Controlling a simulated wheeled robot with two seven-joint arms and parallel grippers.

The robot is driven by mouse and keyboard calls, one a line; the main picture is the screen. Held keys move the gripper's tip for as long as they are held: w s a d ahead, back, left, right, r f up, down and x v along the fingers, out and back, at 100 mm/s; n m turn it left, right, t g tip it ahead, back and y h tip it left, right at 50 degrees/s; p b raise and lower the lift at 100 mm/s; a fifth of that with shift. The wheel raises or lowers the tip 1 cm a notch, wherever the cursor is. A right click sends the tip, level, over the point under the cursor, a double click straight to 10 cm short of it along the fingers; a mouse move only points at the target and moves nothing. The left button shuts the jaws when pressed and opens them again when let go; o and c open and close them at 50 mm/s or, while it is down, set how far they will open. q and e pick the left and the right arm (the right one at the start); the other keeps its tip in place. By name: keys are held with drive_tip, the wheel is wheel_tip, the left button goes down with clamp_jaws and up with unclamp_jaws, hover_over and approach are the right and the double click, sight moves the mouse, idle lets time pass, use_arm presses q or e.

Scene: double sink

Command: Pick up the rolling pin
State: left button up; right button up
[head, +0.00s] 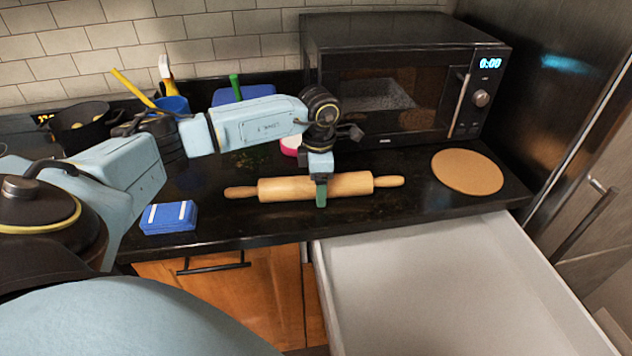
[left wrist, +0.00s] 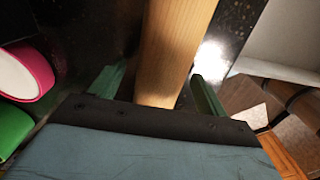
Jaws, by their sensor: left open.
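The wooden rolling pin (head: 348,184) lies on the black countertop in front of the microwave, its handles pointing left and right. My left gripper (head: 321,190) is above the middle of the pin, pointing down. In the left wrist view the pin (left wrist: 178,45) runs between the two green fingers of the open gripper (left wrist: 157,88), with a visible gap on each side. My right gripper is not in view.
A black microwave (head: 390,90) stands behind the pin. A round cork mat (head: 467,171) lies to the right, and a blue box (head: 169,217) to the left. A pink-rimmed round item (left wrist: 25,72) is close beside the gripper. An open white drawer (head: 450,290) extends below the counter.

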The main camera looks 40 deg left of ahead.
use_arm(q)
drive_tip(key=shift+f, duration=0.5)
drive_tip(key=shift+c, duration=0.2)
drive_tip(key=c, duration=1.4)
drive_tip(key=shift+r, duration=0.1)
drive_tip(key=shift+r, duration=0.1)
